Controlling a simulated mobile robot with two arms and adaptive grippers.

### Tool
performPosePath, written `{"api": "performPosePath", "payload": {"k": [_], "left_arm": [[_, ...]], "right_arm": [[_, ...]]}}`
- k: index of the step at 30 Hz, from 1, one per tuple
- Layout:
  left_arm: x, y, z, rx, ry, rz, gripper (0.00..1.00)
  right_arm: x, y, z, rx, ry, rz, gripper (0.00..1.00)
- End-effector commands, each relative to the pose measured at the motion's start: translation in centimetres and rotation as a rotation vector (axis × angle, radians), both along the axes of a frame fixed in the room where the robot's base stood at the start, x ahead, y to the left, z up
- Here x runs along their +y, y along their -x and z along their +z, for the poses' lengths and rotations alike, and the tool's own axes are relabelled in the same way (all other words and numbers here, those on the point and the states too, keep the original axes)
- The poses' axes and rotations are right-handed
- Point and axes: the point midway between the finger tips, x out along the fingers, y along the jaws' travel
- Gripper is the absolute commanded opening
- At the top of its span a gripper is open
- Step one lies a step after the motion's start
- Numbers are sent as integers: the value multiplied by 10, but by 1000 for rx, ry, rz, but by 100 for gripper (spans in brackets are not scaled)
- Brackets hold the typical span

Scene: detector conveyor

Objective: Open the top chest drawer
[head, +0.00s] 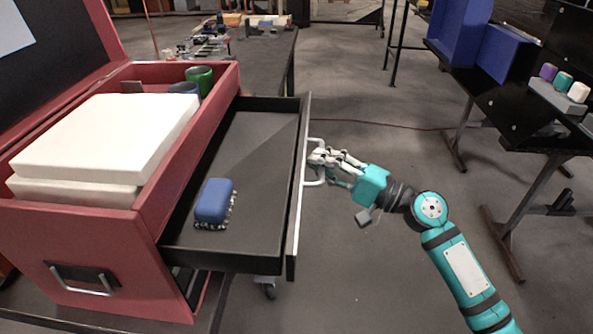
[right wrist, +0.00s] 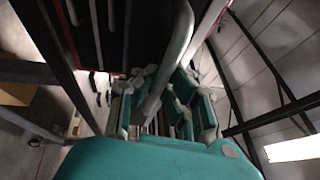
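The red chest (head: 100,265) stands at the left with its lid up. Its top drawer (head: 260,150) is pulled out to the right, black inside, with a blue brush-like object (head: 214,202) lying in it. My right gripper (head: 318,158) is at the pale drawer handle (head: 308,180) on the drawer's front, its fingers around the bar. In the right wrist view the handle bar (right wrist: 172,60) passes between the fingers of the right gripper (right wrist: 160,95). Whether the fingers press on the bar is hard to see. My left gripper is not in view.
White blocks (head: 110,135) and a green can (head: 200,78) sit in the chest's open top. A dark table (head: 265,60) with tools stands behind. A black stand with blue bins (head: 500,50) is at the right. Open floor lies between.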

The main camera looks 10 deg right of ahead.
Motion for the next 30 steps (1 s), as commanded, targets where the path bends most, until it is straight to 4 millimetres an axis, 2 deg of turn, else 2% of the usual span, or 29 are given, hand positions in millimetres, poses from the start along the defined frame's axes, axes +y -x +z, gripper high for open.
{"api": "performPosePath", "payload": {"k": [1,7,17,18,24,30], "left_arm": [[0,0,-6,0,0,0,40],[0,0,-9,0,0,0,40],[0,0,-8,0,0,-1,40],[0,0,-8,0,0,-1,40],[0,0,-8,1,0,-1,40],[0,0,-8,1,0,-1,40]], "right_arm": [[-3,2,-7,10,3,5,0],[-12,6,-6,13,1,7,0],[-12,6,-5,14,1,9,0],[-12,6,-5,14,1,9,7],[-12,5,-4,9,1,6,33],[-13,5,-2,5,1,4,34]]}}
